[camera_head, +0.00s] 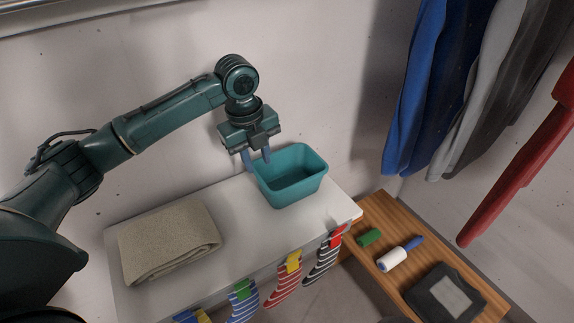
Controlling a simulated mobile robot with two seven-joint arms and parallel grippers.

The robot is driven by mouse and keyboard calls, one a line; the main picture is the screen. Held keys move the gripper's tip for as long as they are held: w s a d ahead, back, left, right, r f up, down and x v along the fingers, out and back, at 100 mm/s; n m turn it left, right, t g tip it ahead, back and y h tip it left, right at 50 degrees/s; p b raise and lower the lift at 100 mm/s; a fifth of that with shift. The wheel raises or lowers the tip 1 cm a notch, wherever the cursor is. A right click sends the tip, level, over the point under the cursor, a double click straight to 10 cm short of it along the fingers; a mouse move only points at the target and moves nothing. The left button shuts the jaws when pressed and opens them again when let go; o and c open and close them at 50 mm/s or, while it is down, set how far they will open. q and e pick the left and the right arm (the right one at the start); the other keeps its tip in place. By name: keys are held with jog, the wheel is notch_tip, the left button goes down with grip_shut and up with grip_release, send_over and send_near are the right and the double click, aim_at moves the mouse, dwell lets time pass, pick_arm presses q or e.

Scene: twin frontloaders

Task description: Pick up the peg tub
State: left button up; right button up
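The peg tub (291,188) is a teal, open-topped box with a slanted rim. It stands upright at the back right of a white surface (240,215). My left gripper (257,156) reaches down from above at the tub's back left rim. Its two blue fingers are apart, with the tub's rim close to and seemingly between their tips. I cannot tell whether either finger touches the wall. The tub looks empty from here, though its near inside is partly hidden. My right gripper is not in view.
A folded beige towel (170,240) lies left of the tub. Striped socks (283,284) hang along the white surface's front edge. A lower wooden bench (385,220) holds a green block (369,237), a lint roller (394,258) and a dark folded item (440,292). Clothes (440,80) hang at right.

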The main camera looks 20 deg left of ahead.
aim_at(262, 181)
pick_arm(q)
jog(key=f, duration=0.7)
jog(key=shift+w+d+f, duration=0.25)
jog(key=shift+w+f, duration=0.05)
jog(key=shift+w, duration=0.05)
jog(key=shift+w+a+f, duration=0.1)
jog(key=shift+w+f, duration=0.1)
jog(key=shift+f, duration=0.7)
jog(key=shift+w+f, duration=0.25)
jog(key=shift+f, duration=0.6)
jog(key=shift+w+a+f, duration=0.1)
jog(key=shift+w+f, duration=0.1)
jog(key=shift+f, duration=0.7)
jog(key=shift+c, duration=0.2)
grip_shut()
jog(key=shift+r, duration=0.1)
